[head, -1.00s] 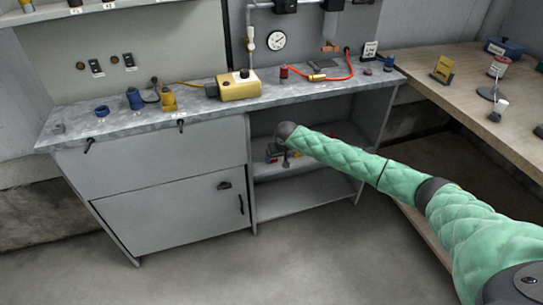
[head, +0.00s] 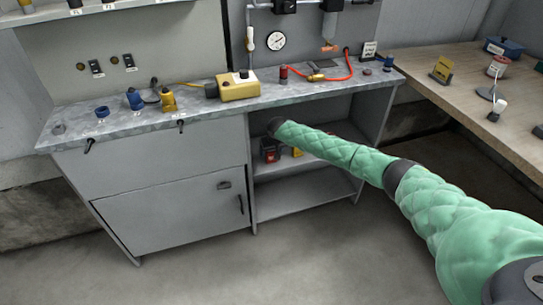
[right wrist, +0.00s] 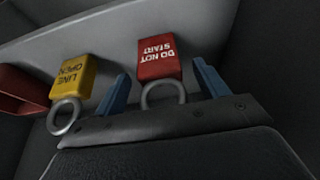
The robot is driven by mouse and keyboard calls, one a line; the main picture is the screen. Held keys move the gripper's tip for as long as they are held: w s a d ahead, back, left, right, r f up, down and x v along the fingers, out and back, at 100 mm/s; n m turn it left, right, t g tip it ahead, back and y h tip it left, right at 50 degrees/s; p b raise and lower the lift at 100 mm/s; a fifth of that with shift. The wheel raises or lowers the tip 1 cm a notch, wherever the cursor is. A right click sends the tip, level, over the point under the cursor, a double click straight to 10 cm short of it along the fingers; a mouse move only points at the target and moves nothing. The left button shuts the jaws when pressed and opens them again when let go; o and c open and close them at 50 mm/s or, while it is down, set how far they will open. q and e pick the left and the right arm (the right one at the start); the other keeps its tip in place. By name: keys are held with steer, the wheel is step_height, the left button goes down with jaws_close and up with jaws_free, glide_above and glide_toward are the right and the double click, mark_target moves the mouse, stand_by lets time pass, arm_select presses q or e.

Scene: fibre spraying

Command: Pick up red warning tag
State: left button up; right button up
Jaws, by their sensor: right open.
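The red warning tag (right wrist: 158,60), with "DO NOT START" on it and a metal ring (right wrist: 163,94), shows in the right wrist view. My right gripper (right wrist: 161,72) is open, with one blue finger on each side of this tag. Gaps show between the fingers and the tag. In the head view the right arm reaches into the open shelf bay, and its hand is near a small red item (head: 271,156); its fingers are too small to make out there. My left gripper is not in view.
A yellow "LINE OPEN" tag (right wrist: 74,80) with a ring stands left of the red one. Another red object (right wrist: 22,92) is at the far left of the wrist view.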

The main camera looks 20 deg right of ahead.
steer(key=shift+w+f, duration=0.1)
steer(key=shift+f, duration=0.1)
steer(key=c, duration=1)
steer(key=shift+r, duration=0.1)
